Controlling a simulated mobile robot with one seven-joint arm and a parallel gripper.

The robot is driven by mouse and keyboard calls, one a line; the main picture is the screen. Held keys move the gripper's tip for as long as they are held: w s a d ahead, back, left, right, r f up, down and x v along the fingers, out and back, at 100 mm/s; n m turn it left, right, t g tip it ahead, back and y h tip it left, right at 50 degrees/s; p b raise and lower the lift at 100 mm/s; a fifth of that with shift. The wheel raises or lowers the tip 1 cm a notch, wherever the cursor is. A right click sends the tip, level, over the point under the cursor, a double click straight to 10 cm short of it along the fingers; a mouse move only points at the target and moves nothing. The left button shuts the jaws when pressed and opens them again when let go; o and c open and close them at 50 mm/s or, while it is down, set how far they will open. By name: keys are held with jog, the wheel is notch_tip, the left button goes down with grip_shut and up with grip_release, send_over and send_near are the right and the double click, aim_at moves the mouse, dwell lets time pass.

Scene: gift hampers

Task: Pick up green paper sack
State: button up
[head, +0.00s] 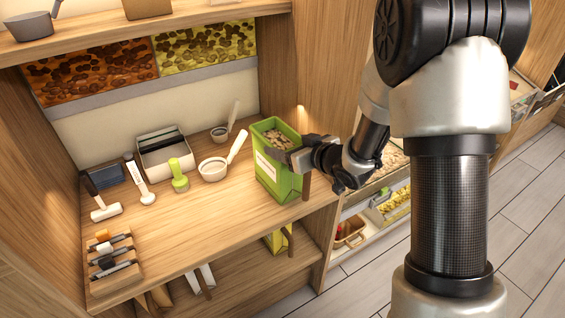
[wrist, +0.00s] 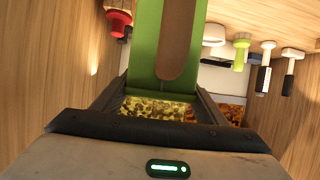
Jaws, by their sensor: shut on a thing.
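The green paper sack (head: 283,183) stands upright at the right end of the wooden counter, open at the top with light brown pieces inside and a white label on its front. My gripper (head: 292,153) reaches it from the right and is shut on its upper part. In the wrist view the sack (wrist: 147,40) fills the space between my fingers (wrist: 163,90), with a brown strip down its side. I cannot tell whether its base touches the counter.
The wooden counter (head: 205,225) holds a white-handled scoop (head: 213,168), a green-handled tool (head: 179,178), a grey bin (head: 166,158) and a tool rack (head: 112,262). A wooden side wall (head: 321,70) rises behind the sack. Another shelf with sacks lies below.

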jog(key=shift+r, duration=0.3)
notch_tip(320, 180, up, 10)
jog(key=p, duration=0.2)
jog(key=shift+f, duration=0.2)
dwell(0.5)
dwell(0.9)
